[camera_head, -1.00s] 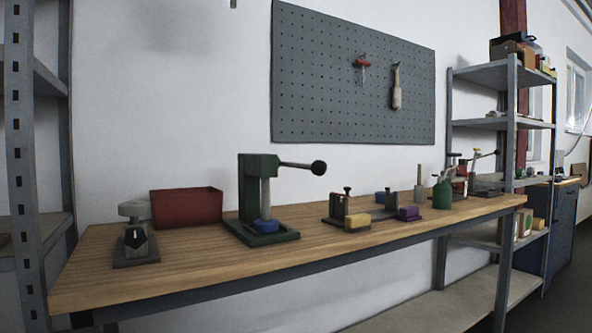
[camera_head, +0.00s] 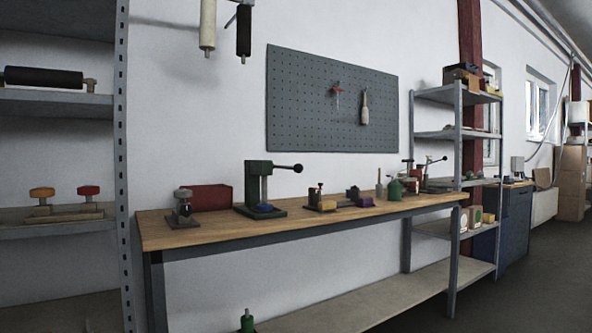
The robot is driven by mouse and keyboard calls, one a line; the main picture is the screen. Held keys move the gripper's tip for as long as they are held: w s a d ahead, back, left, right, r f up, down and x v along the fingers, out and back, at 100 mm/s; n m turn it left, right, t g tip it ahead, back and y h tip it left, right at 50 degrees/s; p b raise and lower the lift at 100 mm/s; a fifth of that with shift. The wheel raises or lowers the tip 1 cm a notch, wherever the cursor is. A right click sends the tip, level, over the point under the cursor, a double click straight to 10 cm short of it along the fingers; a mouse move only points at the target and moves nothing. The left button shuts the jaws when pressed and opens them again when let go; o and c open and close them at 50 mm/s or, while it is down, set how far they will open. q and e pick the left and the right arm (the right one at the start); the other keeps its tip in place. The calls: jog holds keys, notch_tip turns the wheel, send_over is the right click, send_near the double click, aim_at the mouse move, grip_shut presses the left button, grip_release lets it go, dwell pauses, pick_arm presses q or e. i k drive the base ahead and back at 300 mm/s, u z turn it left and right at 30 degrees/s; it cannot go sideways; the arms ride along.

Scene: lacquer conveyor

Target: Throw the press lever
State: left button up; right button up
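A green press (camera_head: 257,188) stands on the wooden workbench, left of its middle. Its dark lever (camera_head: 283,167) reaches out to the right from the top of the column and ends in a black ball knob (camera_head: 298,168). The lever looks about level. A blue piece (camera_head: 264,208) sits on the press base below the head. Neither of my grippers shows in the head view, and nothing touches the lever.
The wooden bench (camera_head: 200,236) also carries a red bin (camera_head: 210,197), a small clamp-like device (camera_head: 183,207) and several small fixtures to the right. Metal shelves stand at the left (camera_head: 60,103) and right (camera_head: 457,134). A grey pegboard (camera_head: 300,100) hangs behind.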

aim_at(298, 168)
jog(key=u, duration=0.7)
jog(key=i, duration=1.5)
jog(key=z, duration=0.55)
